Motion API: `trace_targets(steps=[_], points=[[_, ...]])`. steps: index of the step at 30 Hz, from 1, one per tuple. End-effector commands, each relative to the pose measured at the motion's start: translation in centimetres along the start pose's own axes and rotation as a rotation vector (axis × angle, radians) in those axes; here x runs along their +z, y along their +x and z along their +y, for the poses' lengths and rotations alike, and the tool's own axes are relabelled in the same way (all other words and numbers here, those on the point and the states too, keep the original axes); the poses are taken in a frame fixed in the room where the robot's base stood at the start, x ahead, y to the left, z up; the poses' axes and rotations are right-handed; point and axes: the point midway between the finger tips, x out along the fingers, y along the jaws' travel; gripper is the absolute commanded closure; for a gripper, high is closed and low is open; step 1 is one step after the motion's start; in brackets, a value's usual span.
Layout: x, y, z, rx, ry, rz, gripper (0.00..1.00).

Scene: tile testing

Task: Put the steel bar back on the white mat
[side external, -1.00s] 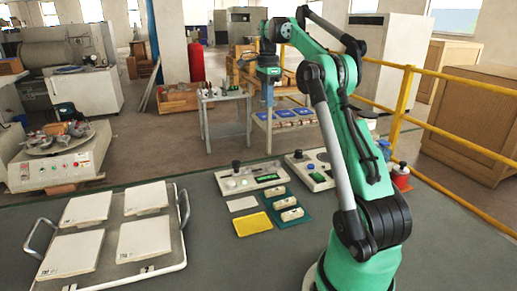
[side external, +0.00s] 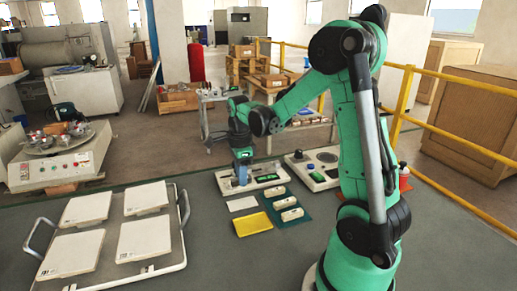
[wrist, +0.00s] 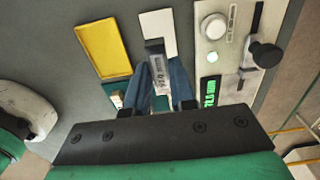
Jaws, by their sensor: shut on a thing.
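My gripper (side external: 242,177) is low over the bench, beside the near-left instrument in the side view. In the wrist view, my gripper (wrist: 160,80) has its blue fingers shut on the steel bar (wrist: 156,62), a short grey block with markings on its side. The bar is too small to make out in the side view. The white mat (side external: 242,203) lies flat and bare in front of the instrument. In the wrist view the white mat (wrist: 158,25) shows just beyond the bar, partly hidden by it. I cannot tell the bar's height above the bench.
A yellow mat (side external: 253,224) and a teal mat (side external: 303,224) with pale blocks lie near the white mat. An instrument (side external: 268,180) with a green display and black knob stands close by. A second instrument (side external: 325,182) is right. A tile tray (side external: 172,267) is left.

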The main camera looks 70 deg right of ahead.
Motion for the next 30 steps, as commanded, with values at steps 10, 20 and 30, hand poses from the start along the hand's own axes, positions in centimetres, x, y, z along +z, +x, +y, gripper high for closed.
trace_targets(steps=[10, 20, 30], points=[[0.0, 3.8, -0.1, 0.0, 0.0, 0.0, 1.0], [0.0, 5.6, -0.1, 0.0, 0.0, 0.0, 1.0], [0.0, 5.6, -0.1, 0.0, 0.0, 0.0, 1.0]])
